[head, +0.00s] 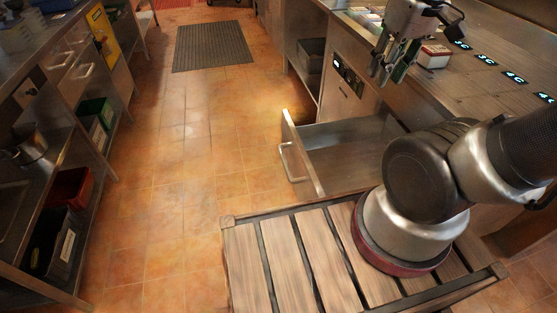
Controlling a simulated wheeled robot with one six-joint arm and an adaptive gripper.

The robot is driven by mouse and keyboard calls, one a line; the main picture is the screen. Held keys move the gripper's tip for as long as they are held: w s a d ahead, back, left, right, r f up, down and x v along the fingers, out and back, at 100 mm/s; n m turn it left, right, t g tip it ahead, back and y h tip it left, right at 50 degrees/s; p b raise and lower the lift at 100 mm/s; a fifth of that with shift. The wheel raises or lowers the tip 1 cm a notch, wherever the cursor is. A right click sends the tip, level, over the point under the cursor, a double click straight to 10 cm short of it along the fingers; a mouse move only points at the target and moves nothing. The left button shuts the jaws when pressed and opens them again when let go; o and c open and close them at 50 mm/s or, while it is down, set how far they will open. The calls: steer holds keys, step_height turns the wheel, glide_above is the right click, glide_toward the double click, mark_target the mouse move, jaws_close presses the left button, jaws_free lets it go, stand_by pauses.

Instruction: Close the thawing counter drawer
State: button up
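The thawing counter drawer (345,147) is pulled out from the counter on the right, in the middle of the head view. Its inside looks empty where I can see it; my arm hides its right part. Its front panel (302,152) faces left into the aisle and carries a bar handle (289,162). My gripper (384,72) is above and beyond the drawer, near the counter edge, pointing down and touching neither drawer nor handle. Its fingers are small and dark here, and I cannot tell how far apart they are.
The counter top (478,85) holds a small container (434,56) beside my gripper and several lit labels. Shelves with a red bin (70,187) line the left side. The tiled aisle (185,150) between is clear, with a dark mat (212,46) farther back.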

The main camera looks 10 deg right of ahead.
steer(key=w+a+f+n+g+h, duration=0.1)
steer(key=w+a+f+n, duration=0.1)
steer(key=w+a+f, duration=0.1)
steer(key=w+a+f+n+g, duration=0.1)
steer(key=w+a+f+n, duration=0.1)
steer(key=a+f, duration=0.2)
steer(key=w+a+f+n+g+h, duration=0.1)
steer(key=w+a+f+n, duration=0.1)
steer(key=w+a+f, duration=0.1)
steer(key=shift+w+a+f+g+h, duration=0.2)
steer(key=shift+a+f, duration=0.2)
steer(key=shift+a, duration=0.15)
steer(key=shift+w+a+f+g+h, duration=0.1)
steer(key=shift+w+a+f+g, duration=0.1)
steer(key=shift+a+f, duration=0.3)
jaws_close()
steer(key=w+a+f+n+t+h, duration=0.1)
steer(key=w+a+f+n, duration=0.4)
steer(key=a+f, duration=0.25)
steer(key=w+a+f+n+t, duration=0.1)
steer(key=w+a+f+n, duration=0.35)
steer(key=a+f, duration=0.3)
steer(key=d+f, duration=0.7)
steer(key=f, duration=0.3)
steer(key=shift+s+f+n, duration=0.2)
steer(key=shift+n, duration=0.15)
